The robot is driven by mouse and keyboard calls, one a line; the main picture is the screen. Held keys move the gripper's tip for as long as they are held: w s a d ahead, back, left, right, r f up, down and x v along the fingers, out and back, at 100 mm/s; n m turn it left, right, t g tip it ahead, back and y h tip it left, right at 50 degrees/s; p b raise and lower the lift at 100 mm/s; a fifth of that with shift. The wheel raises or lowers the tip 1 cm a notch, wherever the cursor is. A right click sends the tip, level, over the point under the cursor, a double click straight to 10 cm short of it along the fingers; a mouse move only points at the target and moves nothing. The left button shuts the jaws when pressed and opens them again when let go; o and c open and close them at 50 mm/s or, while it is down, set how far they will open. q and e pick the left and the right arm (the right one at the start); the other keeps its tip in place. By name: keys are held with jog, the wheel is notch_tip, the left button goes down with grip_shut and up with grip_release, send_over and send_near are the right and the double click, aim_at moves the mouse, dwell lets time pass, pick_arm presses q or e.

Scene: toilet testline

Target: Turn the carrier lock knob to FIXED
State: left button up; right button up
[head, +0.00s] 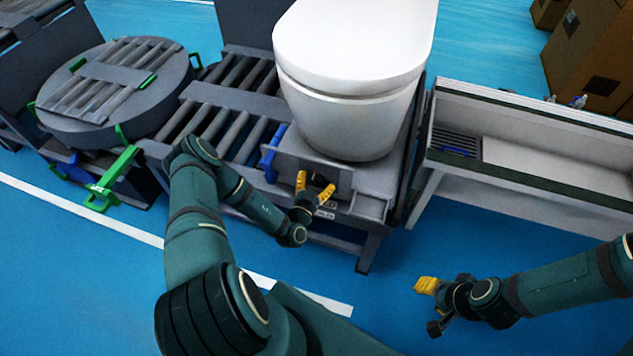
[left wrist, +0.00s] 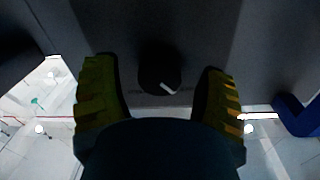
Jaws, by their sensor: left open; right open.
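The carrier lock knob is a dark round knob (left wrist: 160,68) with a white pointer mark, on the grey front face of the carrier. In the left wrist view its pointer slants down to the right. My left gripper (head: 313,187) is open at the carrier front below the white toilet (head: 350,75). In the left wrist view its yellow fingers (left wrist: 158,95) stand on either side of the knob, apart from it. The lettering near the knob is too dark to read. My right gripper (head: 432,306) is over the blue floor, away from the carrier, and empty.
A blue lever (head: 270,155) stands left of the knob. A roller conveyor (head: 228,122) and round turntable (head: 115,85) lie to the left. A white bench with a trough (head: 530,165) stands to the right. Cardboard boxes (head: 595,50) are at the back right.

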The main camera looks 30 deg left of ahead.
pick_arm(q)
jog(key=c, duration=1.2)
jog(key=shift+m+p, duration=0.3)
jog(key=shift+m, duration=0.3)
jog(key=m+p, duration=0.1)
jog(key=m, duration=0.1)
jog(key=shift+r+m, duration=0.15)
jog(key=shift+m, duration=0.25)
jog(key=m+p, duration=0.3)
jog(key=m, duration=0.3)
jog(key=shift+p, duration=0.35)
jog(key=m+p, duration=0.1)
jog(key=m, duration=0.2)
jog(key=shift+w+y+p, duration=0.1)
jog(key=shift+y+p, duration=0.2)
jog(key=shift+d+m+p, duration=0.1)
jog(key=shift+m+p, duration=0.2)
jog(key=shift+m, duration=0.6)
jog(key=shift+d+f+m, duration=0.1)
jog(key=shift+f+m, duration=0.1)
jog(key=shift+m, duration=0.1)
grip_shut()
jog(key=shift+d+g, duration=0.1)
jog(key=shift+g, duration=0.2)
